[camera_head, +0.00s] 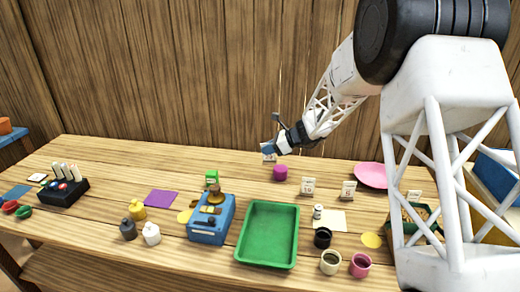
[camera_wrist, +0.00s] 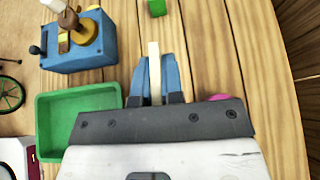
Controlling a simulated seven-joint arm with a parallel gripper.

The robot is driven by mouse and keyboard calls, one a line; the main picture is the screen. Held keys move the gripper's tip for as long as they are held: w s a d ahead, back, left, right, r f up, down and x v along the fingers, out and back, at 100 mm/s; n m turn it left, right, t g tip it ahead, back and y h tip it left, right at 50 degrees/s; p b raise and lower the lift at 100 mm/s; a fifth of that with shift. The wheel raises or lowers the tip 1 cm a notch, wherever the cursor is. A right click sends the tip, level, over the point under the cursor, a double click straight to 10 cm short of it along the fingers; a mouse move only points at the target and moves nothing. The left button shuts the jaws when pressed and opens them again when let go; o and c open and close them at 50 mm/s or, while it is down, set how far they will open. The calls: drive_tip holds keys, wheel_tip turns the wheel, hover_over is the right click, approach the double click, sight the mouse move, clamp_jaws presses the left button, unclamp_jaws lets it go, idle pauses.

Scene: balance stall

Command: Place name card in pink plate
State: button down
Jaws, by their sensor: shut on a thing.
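My gripper (camera_head: 276,147) is above the back of the table. In the wrist view its blue fingers (camera_wrist: 155,80) are shut on a thin cream card (camera_wrist: 154,62), seen edge-on. In the head view the held name card (camera_head: 268,151) shows partly beside the fingers, its face mostly hidden. The pink plate (camera_head: 371,175) lies at the back right of the table, to the right of my gripper and apart from it. Its right side is partly hidden by my arm. No card shows on its visible part.
A green tray (camera_head: 268,234) and blue machine (camera_head: 211,218) are in front. A wooden wall (camera_head: 200,70) rises behind.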

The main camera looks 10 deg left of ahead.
drive_tip(key=w+d+f+n+g+h, duration=0.1)
drive_tip(key=d+h, duration=0.1)
drive_tip(key=d, duration=0.3)
drive_tip(key=w+d+f+n+g+h, duration=0.1)
drive_tip(key=w+d+f+h, duration=0.1)
drive_tip(key=d, duration=0.4)
wheel_tip(320, 180, up, 4)
drive_tip(key=n+t+h, duration=0.4)
drive_tip(key=n+h, duration=0.3)
drive_tip(key=h, duration=0.4)
hover_over(373, 181)
wheel_tip(373, 181, down, 6)
drive_tip(key=shift+s+a+t, duration=0.4)
drive_tip(key=shift+a, duration=0.05)
drive_tip(key=shift+f, duration=0.1)
drive_tip(key=shift+f, duration=5.4)
